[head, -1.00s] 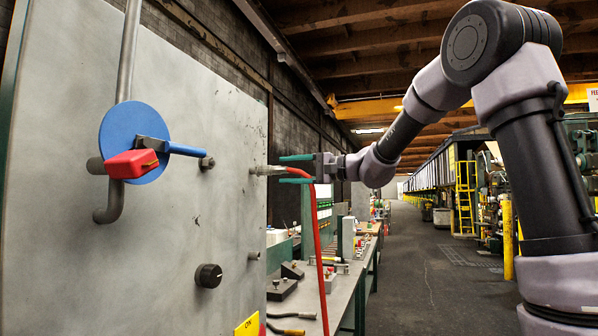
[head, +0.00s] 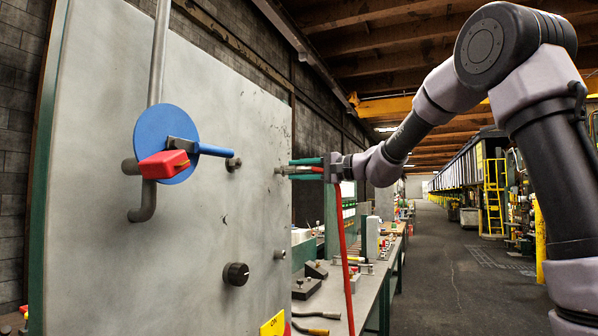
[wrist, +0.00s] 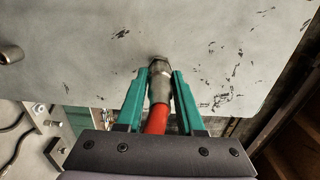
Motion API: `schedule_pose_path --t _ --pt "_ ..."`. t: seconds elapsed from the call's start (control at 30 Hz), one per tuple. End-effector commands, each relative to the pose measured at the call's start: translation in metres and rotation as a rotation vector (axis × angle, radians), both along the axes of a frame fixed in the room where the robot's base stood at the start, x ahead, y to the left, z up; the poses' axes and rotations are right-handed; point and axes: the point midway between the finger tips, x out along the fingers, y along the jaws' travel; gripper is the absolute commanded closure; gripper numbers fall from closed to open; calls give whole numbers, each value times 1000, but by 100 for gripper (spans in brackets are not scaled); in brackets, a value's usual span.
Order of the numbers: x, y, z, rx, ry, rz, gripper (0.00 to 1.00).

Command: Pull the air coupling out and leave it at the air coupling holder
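The air coupling (head: 283,170) is a grey metal fitting that meets the grey panel (head: 230,110) at its right side. A red hose (head: 346,255) runs back from it and hangs down. The red hose (wrist: 157,120) passes between the fingers. A short metal stub (head: 280,254) sits lower on the panel; I cannot tell whether it is the holder.
A blue disc (head: 150,125) with a red-and-blue handle and pipes sits left on the panel. A black knob (head: 236,274) is below. A workbench (head: 375,295) with boxes and tools stands behind the hose. The aisle floor (head: 450,290) to the right is clear.

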Motion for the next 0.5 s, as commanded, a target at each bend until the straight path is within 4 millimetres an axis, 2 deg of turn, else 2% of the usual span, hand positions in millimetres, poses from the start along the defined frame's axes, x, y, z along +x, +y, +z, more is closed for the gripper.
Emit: schedule_pose_path --t 0.5 --pt "-1 -2 0 0 0 0 100"
